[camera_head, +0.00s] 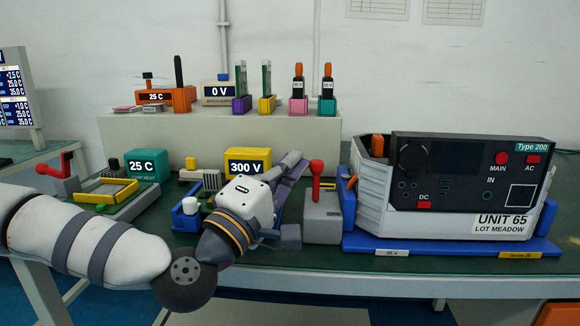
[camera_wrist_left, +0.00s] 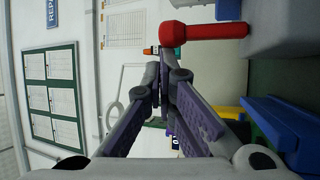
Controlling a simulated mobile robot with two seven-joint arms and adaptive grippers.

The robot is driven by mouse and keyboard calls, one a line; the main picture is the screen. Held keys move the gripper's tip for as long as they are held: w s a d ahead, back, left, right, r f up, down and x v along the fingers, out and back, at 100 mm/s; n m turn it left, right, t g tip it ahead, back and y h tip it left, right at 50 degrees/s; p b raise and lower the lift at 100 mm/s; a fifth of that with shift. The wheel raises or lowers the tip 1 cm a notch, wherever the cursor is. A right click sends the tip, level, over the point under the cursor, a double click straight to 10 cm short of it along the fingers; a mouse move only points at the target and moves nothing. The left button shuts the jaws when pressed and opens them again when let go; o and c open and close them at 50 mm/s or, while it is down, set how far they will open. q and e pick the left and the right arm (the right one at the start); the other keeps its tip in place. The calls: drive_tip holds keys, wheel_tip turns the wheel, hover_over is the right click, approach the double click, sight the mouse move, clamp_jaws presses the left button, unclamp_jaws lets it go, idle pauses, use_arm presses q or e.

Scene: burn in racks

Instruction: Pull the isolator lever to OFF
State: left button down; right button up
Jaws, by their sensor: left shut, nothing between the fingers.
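The isolator lever (camera_head: 317,170) has a red knob and stands upright on a grey box (camera_head: 322,218) near the table's front edge. It also shows in the left wrist view (camera_wrist_left: 195,32), beside the fingers and apart from them. My left gripper (camera_head: 296,163), with purple finger pads, is just left of the lever in the head view. Its fingers are shut and empty, and they also show in the left wrist view (camera_wrist_left: 165,88). My right gripper is not in view.
A large grey unit (camera_head: 470,185) in a blue tray (camera_head: 450,246) stands right of the lever box. A yellow 300 V block (camera_head: 247,154) and a green 25 C block (camera_head: 143,165) stand behind my left arm. Another red lever (camera_head: 66,163) is at far left.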

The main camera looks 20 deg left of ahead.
use_arm(q)
drive_tip(key=shift+s+d+f+m+t+h+b, duration=0.2)
drive_tip(key=shift+s+m+t+h+b, duration=0.3)
drive_tip(key=shift+b, duration=0.4)
drive_tip(key=shift+s+d+f+m+t+h+b, duration=0.15)
drive_tip(key=shift+s+m+t+h+b, duration=0.2)
drive_tip(key=shift+m+t+h+b, duration=0.4)
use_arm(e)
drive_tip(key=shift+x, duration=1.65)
use_arm(q)
drive_tip(key=shift+s+f+b, duration=0.1)
drive_tip(key=shift+s+b, duration=0.2)
drive_tip(key=shift+b, duration=0.15)
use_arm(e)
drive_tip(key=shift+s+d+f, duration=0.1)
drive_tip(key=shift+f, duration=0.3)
